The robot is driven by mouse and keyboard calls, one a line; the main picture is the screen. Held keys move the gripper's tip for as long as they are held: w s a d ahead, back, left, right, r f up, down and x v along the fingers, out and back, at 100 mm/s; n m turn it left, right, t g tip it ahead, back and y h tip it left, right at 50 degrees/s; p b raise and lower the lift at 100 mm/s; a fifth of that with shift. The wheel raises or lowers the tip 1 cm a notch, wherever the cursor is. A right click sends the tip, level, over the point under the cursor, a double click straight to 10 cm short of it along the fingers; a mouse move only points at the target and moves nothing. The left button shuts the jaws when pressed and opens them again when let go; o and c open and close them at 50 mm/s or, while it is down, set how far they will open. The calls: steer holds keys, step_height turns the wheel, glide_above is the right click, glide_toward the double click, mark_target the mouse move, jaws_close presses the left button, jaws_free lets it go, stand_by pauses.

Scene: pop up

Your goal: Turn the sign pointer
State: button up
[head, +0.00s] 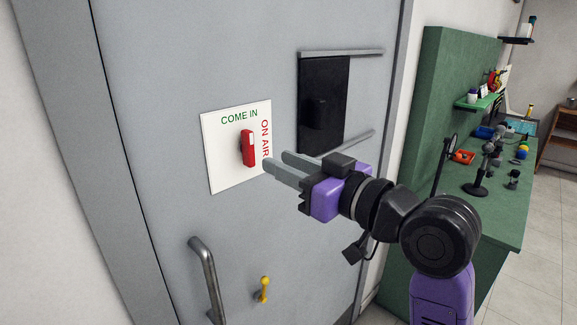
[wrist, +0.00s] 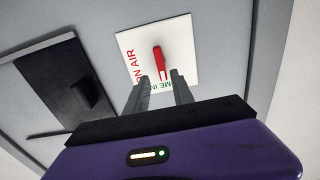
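The white sign (head: 228,176) is fixed on a grey door, with green "COME IN" along its top and red "ON AIR" down its right side. Its red pointer (head: 248,149) stands upright, with a white mark at its upper end, directed toward "COME IN". My gripper (head: 275,163) is open just to the right of the pointer, its two grey fingers apart with nothing between them. In the wrist view the pointer (wrist: 159,62) lies ahead of the fingertips (wrist: 162,84), and part of the lettering is hidden behind them.
The grey door (head: 180,60) carries a bar handle (head: 206,280), a yellow knob (head: 263,289) and a black sliding panel (head: 322,100) right of the sign. A green workbench (head: 500,215) with small items stands at the right, behind my arm.

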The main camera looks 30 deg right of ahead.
mark_target(251, 151)
steer(key=shift+x, duration=3.9)
steer(key=shift+a+f, duration=0.1)
jaws_close()
steer(key=m, duration=0.8)
steer(key=shift+m, duration=0.4)
steer(key=m, duration=0.4)
steer(key=shift+m, duration=0.3)
steer(key=m, duration=0.4)
steer(key=shift+o, duration=1.2)
jaws_free()
